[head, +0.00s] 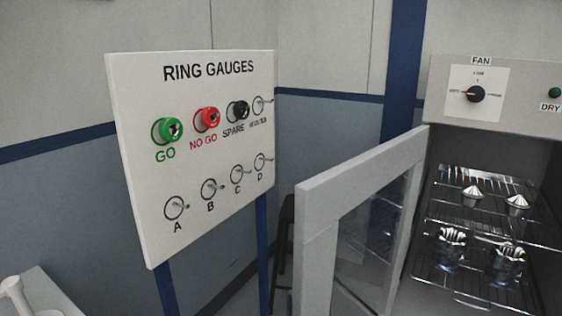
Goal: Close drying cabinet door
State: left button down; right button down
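The drying cabinet (530,130) stands at the right of the head view, with a grey control panel above an open front. Its door (313,228) is a light grey frame with a clear pane (375,230). The door stands swung open, out to the left of the opening. Inside, several metal parts, among them a cone-shaped one (473,197), sit on wire racks (440,215). Neither of my grippers shows in the head view. The cabinet's right side and the door's lower end are cut off by the picture.
A white ring gauge board (215,155) on blue posts stands left of the door, with green, red and black rings on its pegs. A dark stool (286,235) is partly hidden behind the door. A fan knob (476,94) is on the cabinet panel.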

aim_at(321, 199)
jog(key=l+z, duration=0.45)
jog(key=z, duration=0.25)
jog(key=i+l+z, duration=0.15)
jog(key=z, duration=0.2)
